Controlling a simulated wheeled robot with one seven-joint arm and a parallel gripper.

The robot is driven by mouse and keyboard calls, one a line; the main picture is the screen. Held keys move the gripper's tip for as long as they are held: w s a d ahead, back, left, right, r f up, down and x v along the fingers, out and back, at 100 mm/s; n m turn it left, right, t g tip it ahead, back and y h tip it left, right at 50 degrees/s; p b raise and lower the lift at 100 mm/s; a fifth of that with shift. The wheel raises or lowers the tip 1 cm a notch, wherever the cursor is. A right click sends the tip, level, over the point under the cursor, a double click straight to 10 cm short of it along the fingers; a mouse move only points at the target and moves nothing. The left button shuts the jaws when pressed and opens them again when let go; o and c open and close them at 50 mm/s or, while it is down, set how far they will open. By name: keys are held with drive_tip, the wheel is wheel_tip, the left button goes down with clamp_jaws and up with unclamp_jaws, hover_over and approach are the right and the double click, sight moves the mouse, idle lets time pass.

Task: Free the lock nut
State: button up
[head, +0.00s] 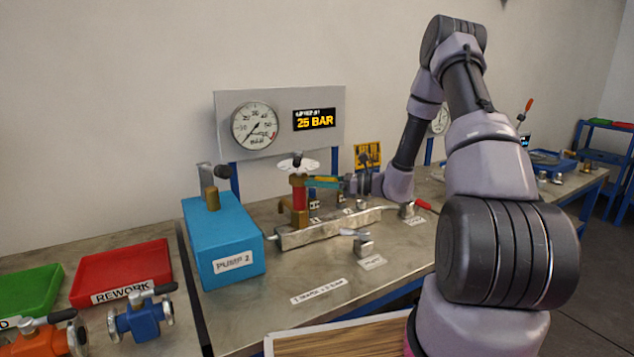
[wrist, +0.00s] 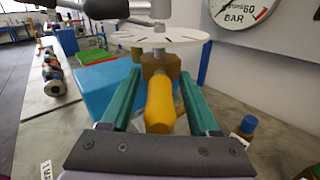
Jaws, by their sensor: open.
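A valve stands on the metal block in the head view, with a red body (head: 299,197), brass parts and a pale disc (head: 298,164) on top. The disc (wrist: 165,36), with dark marks and a grey stem through it, also shows in the wrist view. Below it is a brass block (wrist: 168,64) with a yellow handle-like piece (wrist: 160,105) pointing toward the camera. My gripper (head: 312,181) reaches the valve from the right. In the wrist view its teal fingers (wrist: 160,80) are open, one on each side of the yellow piece. I cannot tell which part is the lock nut.
A blue pump box (head: 222,238) stands left of the valve. A gauge panel (head: 281,105) reading 25 BAR is behind. Small fittings (head: 364,246) and a red-handled tool (head: 424,205) lie nearby. The red REWORK tray (head: 122,269) is farther left. The front bench has free room.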

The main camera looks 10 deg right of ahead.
clamp_jaws()
idle(1.4)
